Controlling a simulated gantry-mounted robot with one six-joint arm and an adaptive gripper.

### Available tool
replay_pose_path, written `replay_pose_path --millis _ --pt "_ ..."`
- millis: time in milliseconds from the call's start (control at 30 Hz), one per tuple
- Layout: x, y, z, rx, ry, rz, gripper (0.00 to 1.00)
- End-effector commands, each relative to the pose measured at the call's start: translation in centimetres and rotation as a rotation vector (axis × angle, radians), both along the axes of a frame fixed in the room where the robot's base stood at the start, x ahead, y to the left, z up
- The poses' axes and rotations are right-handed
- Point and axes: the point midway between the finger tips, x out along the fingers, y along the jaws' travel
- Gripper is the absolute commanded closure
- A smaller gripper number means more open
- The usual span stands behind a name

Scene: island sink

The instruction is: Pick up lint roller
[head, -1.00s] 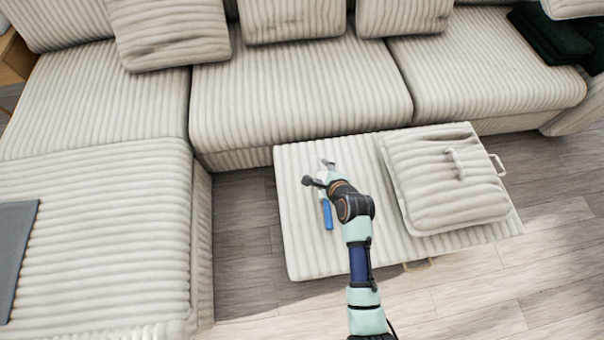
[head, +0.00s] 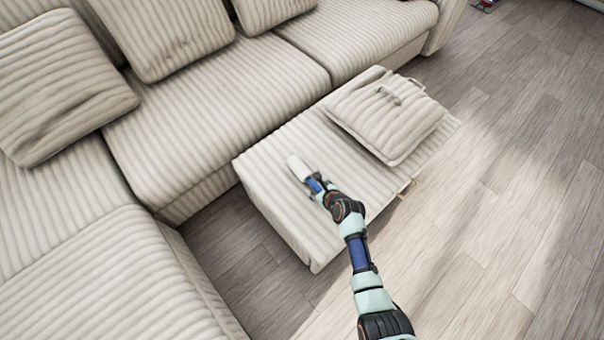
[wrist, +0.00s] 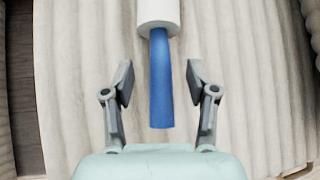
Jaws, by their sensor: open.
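The lint roller has a white roll (head: 299,168) and a blue handle (wrist: 160,80). It lies on the striped cream ottoman (head: 268,166). In the wrist view its white roll (wrist: 158,12) is at the top edge, partly cut off, and the handle points down toward my gripper (wrist: 158,84). My gripper is open, with one finger on each side of the blue handle and a gap on both sides. In the head view my gripper (head: 318,188) is over the handle and hides part of it.
A cream cushion with a handle (head: 385,115) lies on the right part of the ottoman. A striped sofa (head: 215,100) stands behind and to the left. The wooden floor (head: 480,230) is clear at the right.

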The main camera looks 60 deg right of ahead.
Motion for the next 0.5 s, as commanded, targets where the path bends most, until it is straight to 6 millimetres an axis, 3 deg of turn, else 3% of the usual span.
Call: replay_pose_path --millis 33,200,500 --pt "0.5 -0.4 -1.4 -0.002 0.000 0.002 0.42" --pt "2.2 -1.6 -3.2 0.000 0.000 0.003 0.42" --pt "2.6 -1.9 -3.1 0.000 0.001 0.002 0.42"
